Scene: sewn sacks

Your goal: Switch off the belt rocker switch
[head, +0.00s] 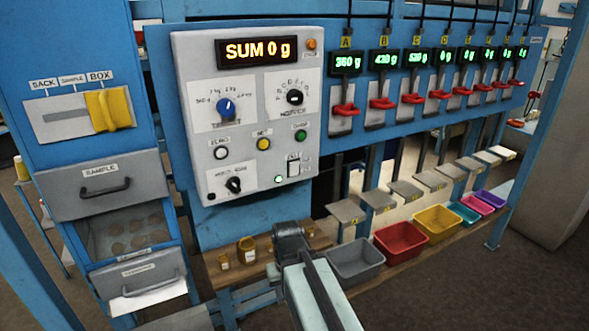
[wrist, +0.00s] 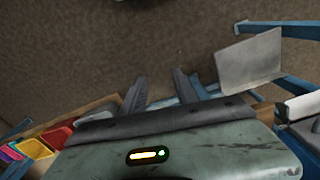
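The belt rocker switch (head: 293,166) is a small pale rocker at the lower right of the light grey control panel (head: 262,195). A lamp (head: 279,179) just left of and below it glows pale green. The rocker's tilt is too small to read. My gripper (wrist: 159,84) shows two dark fingers spread apart with nothing between them. In the head view my arm's end is below the panel, in front of the wooden shelf, well clear of the switch. The switch is not in the wrist view, which looks down at the floor and shelf.
The panel also holds dials, coloured buttons and the lit SUM display (head: 254,51). Red levers (head: 344,109) line the right. The grey bin (head: 356,261) and red bin (head: 400,240) stand beside my arm. A brown jar (head: 246,250) is on the shelf (head: 222,274).

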